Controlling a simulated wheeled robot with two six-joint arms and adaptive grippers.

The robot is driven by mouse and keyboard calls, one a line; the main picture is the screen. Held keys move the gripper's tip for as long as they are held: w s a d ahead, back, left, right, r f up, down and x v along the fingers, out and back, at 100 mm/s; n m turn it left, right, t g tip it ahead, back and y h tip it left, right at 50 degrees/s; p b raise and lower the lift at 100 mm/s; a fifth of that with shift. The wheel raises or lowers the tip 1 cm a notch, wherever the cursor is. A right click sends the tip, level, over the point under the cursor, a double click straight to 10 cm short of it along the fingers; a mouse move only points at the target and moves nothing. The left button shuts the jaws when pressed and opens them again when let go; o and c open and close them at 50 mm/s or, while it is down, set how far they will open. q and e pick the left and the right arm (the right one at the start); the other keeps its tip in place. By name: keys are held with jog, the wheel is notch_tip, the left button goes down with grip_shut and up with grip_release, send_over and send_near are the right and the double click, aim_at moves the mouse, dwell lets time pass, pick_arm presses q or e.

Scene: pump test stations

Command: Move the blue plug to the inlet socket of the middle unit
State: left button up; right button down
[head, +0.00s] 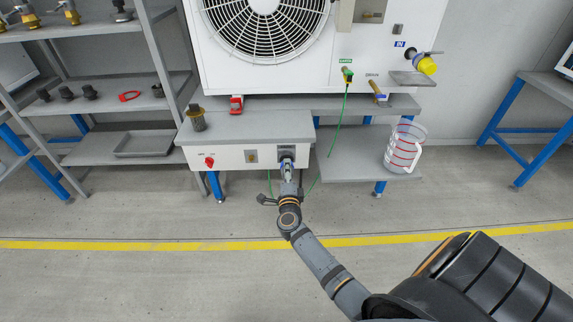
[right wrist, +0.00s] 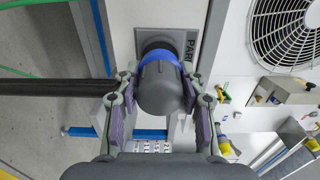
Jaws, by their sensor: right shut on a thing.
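The blue plug has a dark grey body (right wrist: 160,90) and a blue ring, in the right wrist view. My right gripper (right wrist: 160,108) is shut around its body; it also shows in the head view (head: 288,168). The blue ring meets the dark PARK socket (right wrist: 158,46) on a grey plate; how deep the plug sits I cannot tell. In the head view this plate is on the right of a white box front (head: 230,156). The middle white unit (head: 350,70) with a fan stands above, with a blue IN label (head: 399,44) at its right. My left gripper is out of view.
A yellow-ended fitting (head: 427,65) sticks out near the IN label. A green hose (head: 339,120) hangs right of the plug. A clear jug (head: 404,147) stands on the lower shelf. A red switch (head: 209,161) is on the box. The floor in front is clear.

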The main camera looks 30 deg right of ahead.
jog(key=shift+p+v, duration=0.55)
jog(key=shift+v, duration=1.25)
